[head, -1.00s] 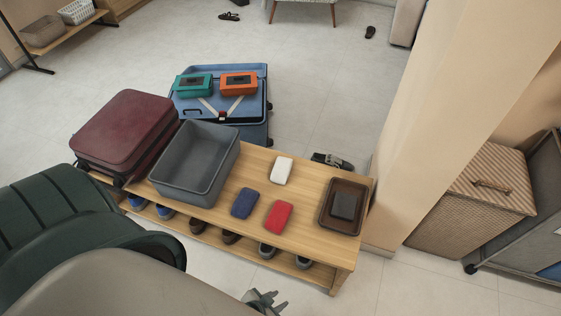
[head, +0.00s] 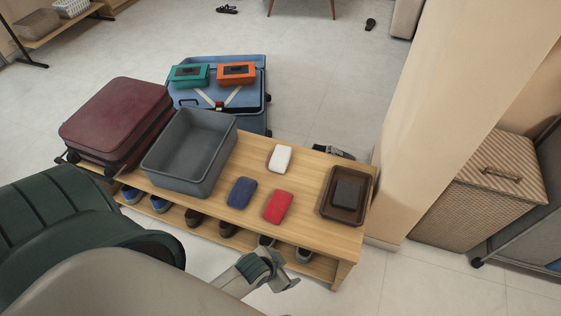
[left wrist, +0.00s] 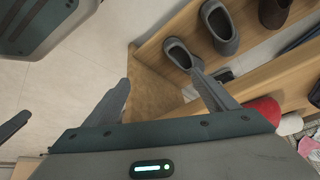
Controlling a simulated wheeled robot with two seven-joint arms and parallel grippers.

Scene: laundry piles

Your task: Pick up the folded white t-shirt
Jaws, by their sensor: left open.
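The folded white t-shirt (head: 280,158) lies flat on the wooden bench (head: 312,165), behind a folded blue item (head: 241,192) and a folded red item (head: 278,206). My left gripper (head: 287,279) is open and empty, low in front of the bench's front edge and well apart from the t-shirt. In the left wrist view its two fingers (left wrist: 165,92) are spread, with the bench's end panel and floor beyond. A small white patch (left wrist: 290,124) beside the red item shows at that view's right edge. My right gripper is not in view.
A grey bin (head: 190,152) stands on the bench left of the folded items; a brown tray (head: 328,211) with a dark item is at the right end. Shoes sit on the lower shelf. A wall column (head: 440,110) rises right of the bench.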

